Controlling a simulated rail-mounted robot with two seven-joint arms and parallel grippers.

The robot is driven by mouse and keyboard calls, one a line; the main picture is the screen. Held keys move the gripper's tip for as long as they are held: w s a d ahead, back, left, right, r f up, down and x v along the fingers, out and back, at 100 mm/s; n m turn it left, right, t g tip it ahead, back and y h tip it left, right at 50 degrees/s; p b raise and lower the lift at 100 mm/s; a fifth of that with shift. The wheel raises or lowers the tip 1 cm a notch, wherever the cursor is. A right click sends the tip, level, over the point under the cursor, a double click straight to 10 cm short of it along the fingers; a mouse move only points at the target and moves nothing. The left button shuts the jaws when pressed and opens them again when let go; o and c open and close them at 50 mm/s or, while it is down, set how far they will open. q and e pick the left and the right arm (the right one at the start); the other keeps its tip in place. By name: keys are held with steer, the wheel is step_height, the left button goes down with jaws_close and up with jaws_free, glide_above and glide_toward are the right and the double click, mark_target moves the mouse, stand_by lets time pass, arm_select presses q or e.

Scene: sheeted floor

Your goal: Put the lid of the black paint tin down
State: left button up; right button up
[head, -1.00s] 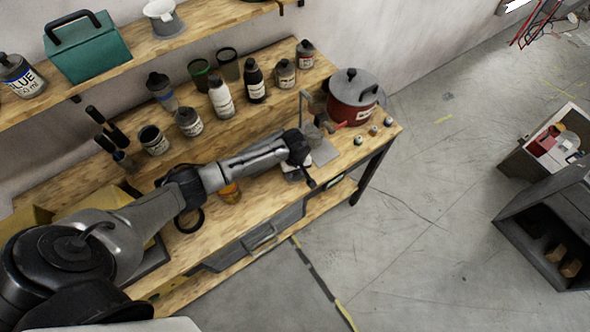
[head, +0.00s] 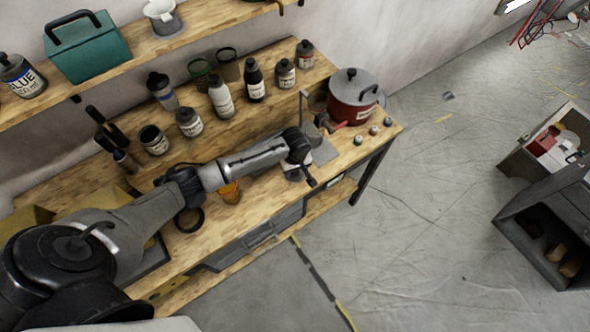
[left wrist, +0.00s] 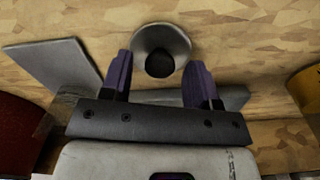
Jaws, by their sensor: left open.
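A round grey lid with a black knob (left wrist: 160,52) lies on the wooden bench in the left wrist view. My left gripper (left wrist: 161,75) is open, with one finger on each side of the knob and visible gaps to both. In the head view my left gripper (head: 298,172) is low over the front part of the bench and largely hides the lid. An open tin with a dark inside and a pale label (head: 154,140) stands farther back to the left; I cannot read its label. My right gripper is not in view.
A grey plate (head: 325,153) lies beside my gripper, with a red pot (head: 352,98) behind it to the right. An orange jar (head: 230,192) stands left of the gripper. Several bottles and tins line the bench's back. The wooden bench (head: 262,117) has bare wood between.

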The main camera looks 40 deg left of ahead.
arm_select(q)
step_height(320, 180, up, 11)
steer(key=s+d+f+m+t+h, duration=0.1)
steer(key=s+d+f+m, duration=0.1)
steer(key=s+d+m, duration=0.3)
steer(key=s+d+f+m, duration=0.25)
steer(key=s+d, duration=0.25)
steer(key=s, duration=0.3)
steer(key=s+r+m+t, duration=0.1)
steer(key=s+r+m, duration=0.1)
steer(key=s, duration=0.5)
steer(key=s+r+m+t, duration=0.1)
steer(key=s+m, duration=0.3)
steer(key=s, duration=0.4)
steer(key=shift+s+a+r+m+t+y+p, duration=0.3)
steer(key=shift+r+m+y+p, duration=0.1)
steer(key=shift+r, duration=0.45)
steer(key=shift+w+d, duration=0.1)
step_height(320, 180, up, 13)
steer(key=p, duration=1.3)
